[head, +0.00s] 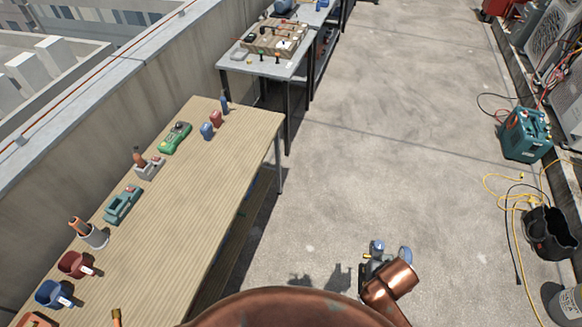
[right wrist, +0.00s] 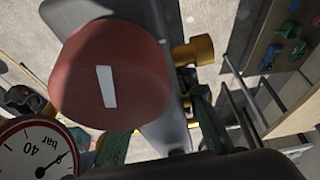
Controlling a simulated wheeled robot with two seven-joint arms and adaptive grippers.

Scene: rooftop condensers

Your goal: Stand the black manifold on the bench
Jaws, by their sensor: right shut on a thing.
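In the right wrist view, the manifold (right wrist: 168,110) fills the near middle. It shows a dark grey body, a red knob (right wrist: 108,75) with a white mark, brass fittings and a red-rimmed bar gauge (right wrist: 36,150). My right gripper (right wrist: 160,135) is shut on it, its greenish fingers partly hidden. In the head view, my right gripper (head: 374,268) hangs over the floor, right of the bench, with bluish round parts of the manifold (head: 405,253) beyond my copper arm. The wooden bench (head: 190,215) stands at left.
Along the bench's left side stand a blue cup (head: 52,294), a red cup (head: 75,265), a grey holder (head: 95,238), a teal device (head: 123,205) and a green device (head: 175,138). The bench's right half is clear. A teal machine (head: 525,135) and cables lie at right.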

